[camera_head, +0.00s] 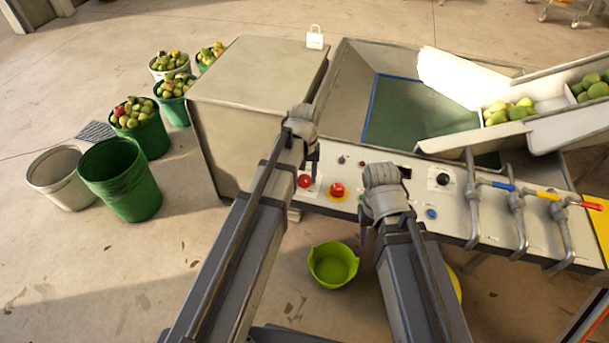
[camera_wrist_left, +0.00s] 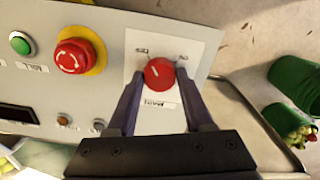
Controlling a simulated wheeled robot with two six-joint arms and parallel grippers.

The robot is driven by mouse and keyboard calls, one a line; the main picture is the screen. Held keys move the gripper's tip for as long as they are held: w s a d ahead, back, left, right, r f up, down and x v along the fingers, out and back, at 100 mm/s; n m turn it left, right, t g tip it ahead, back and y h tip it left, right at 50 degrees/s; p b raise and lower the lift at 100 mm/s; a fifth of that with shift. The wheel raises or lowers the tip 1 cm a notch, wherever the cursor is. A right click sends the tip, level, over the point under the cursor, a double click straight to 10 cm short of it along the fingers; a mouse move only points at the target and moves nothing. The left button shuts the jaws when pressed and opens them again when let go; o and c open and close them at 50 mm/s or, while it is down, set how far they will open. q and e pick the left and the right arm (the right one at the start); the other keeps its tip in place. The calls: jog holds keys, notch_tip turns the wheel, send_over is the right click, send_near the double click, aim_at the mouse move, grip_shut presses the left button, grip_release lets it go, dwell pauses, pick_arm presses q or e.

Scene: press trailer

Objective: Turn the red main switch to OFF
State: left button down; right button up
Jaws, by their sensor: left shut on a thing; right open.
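The red main switch (camera_wrist_left: 158,72) is a round knob on a white plate of the control panel (camera_head: 455,215). It has a short pale mark, slanted in the left wrist view; the small plate labels are too blurred to read. My left gripper (camera_wrist_left: 160,85) has a finger on either side of the knob and is shut on it. In the head view the switch (camera_head: 304,182) shows just below my left gripper (camera_head: 312,172). My right gripper (camera_head: 363,222) is open and empty in front of the panel, right of the switch.
A red mushroom button (camera_wrist_left: 72,58) on a yellow ring sits beside the switch, with a green button (camera_wrist_left: 21,43) beyond it. A blue button (camera_head: 431,213) and pipes with coloured handles are further right. A green bowl (camera_head: 333,264) stands below the panel.

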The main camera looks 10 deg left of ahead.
aim_at(305, 178)
pick_arm(q)
jog(key=shift+n, duration=0.9)
jog(key=shift+c, duration=1.5)
grip_release()
jog(key=shift+r, duration=0.15)
notch_tip(305, 178, up, 8)
jog(key=p, duration=0.8)
jog(key=shift+f, duration=0.2)
